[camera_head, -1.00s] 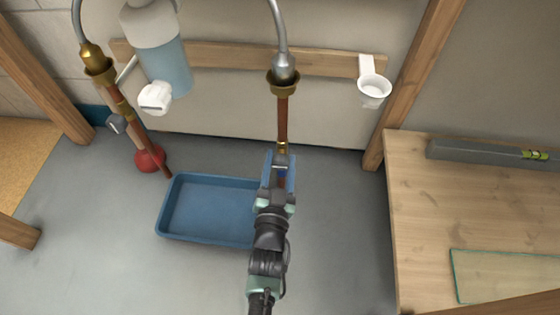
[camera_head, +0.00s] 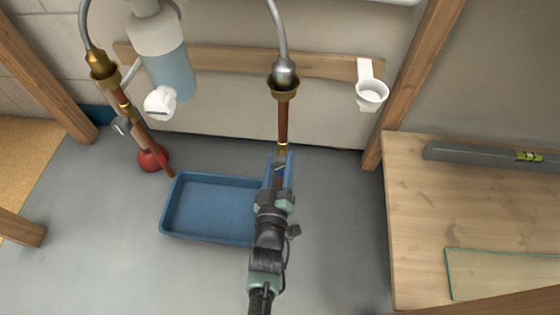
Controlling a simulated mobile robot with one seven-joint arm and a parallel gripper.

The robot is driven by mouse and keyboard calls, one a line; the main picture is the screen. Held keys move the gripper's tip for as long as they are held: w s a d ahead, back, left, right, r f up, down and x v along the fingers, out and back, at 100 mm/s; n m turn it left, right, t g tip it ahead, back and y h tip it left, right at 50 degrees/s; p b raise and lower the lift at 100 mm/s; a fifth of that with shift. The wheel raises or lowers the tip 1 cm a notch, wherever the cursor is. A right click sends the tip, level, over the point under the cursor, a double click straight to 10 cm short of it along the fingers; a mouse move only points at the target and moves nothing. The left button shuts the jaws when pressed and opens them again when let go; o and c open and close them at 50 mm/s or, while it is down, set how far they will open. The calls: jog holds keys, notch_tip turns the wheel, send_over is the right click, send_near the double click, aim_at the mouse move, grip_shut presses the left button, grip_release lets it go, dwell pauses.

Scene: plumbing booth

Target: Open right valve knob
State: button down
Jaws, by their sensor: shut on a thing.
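The right copper pipe (camera_head: 283,118) comes down from a brass fitting (camera_head: 284,84) under a grey hose at the middle of the view. My gripper (camera_head: 280,170) is at the lower end of this pipe, at the valve.
A blue tray (camera_head: 212,237) lies on the floor just left of my arm. A wooden bench (camera_head: 420,215) fills the right.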

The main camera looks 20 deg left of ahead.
jog(key=n, duration=0.3)
jog(key=shift+f+n, duration=0.1)
jog(key=shift+n, duration=0.3)
jog(key=shift+n+b, duration=0.3)
jog(key=shift+n, duration=1.6)
jog(key=shift+c, duration=1.5)
grip_release()
jog(key=shift+s, duration=0.1)
jog(key=shift+s+d+p, duration=0.1)
jog(key=shift+s+p, duration=0.15)
jog(key=shift+p, duration=0.1)
jog(key=p+v, duration=0.6)
jog(key=v, duration=0.6)
jog(key=shift+p, duration=0.3)
